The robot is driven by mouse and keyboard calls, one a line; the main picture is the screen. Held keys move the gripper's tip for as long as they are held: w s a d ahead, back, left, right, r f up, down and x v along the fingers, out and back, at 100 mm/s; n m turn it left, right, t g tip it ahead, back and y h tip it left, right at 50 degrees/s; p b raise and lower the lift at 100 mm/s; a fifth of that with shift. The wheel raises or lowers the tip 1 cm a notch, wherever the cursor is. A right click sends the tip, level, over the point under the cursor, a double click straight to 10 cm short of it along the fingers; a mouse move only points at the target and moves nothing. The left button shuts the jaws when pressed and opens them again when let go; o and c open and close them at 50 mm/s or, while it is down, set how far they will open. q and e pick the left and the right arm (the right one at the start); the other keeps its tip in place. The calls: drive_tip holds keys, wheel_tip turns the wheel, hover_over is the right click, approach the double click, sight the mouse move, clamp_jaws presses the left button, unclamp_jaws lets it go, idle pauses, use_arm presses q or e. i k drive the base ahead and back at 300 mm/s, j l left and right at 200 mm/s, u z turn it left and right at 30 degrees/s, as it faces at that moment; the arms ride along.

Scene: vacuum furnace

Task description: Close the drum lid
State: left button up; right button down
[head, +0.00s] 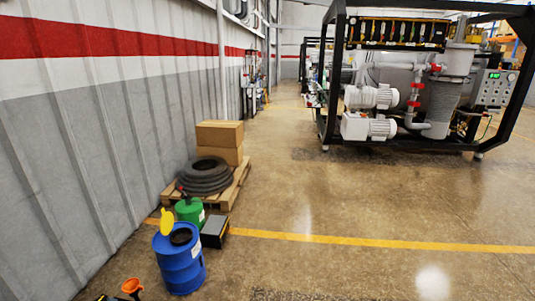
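A blue drum (180,267) stands on the floor at the lower left of the head view. Its yellow lid (167,221) is open and stands up at the back left of the rim. The dark round opening in the drum's top is uncovered. Neither of my grippers can be made out in this view.
A green canister (189,211) and a dark box (214,231) stand behind the drum. A pallet (235,190) bears black hoses (204,176) and cardboard boxes (219,134). An orange funnel (132,286) is at the lower left. The floor right of the drum is clear.

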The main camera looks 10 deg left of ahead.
sight(166, 223)
drive_tip(key=i+u, duration=0.1)
drive_tip(key=i, duration=0.6)
drive_tip(key=i+l, duration=0.15)
drive_tip(key=i, duration=0.55)
drive_tip(key=i+u, duration=0.15)
drive_tip(key=i, duration=0.55)
drive_tip(key=i+u, duration=0.3)
drive_tip(key=u, duration=0.2)
drive_tip(key=i+l+u, duration=0.15)
drive_tip(key=i+u, duration=0.15)
drive_tip(key=u, duration=0.15)
drive_tip(key=i+l+u, duration=0.25)
drive_tip(key=u, duration=0.25)
drive_tip(key=i+l+u, duration=0.2)
drive_tip(key=l+u, duration=0.15)
drive_tip(key=u, duration=0.15)
drive_tip(key=i+l+u, duration=0.15)
drive_tip(key=l+u, duration=0.3)
drive_tip(key=i+l+u, duration=0.2)
drive_tip(key=l+u, duration=0.15)
drive_tip(key=i+l+u, duration=0.15)
drive_tip(key=l+u, duration=0.25)
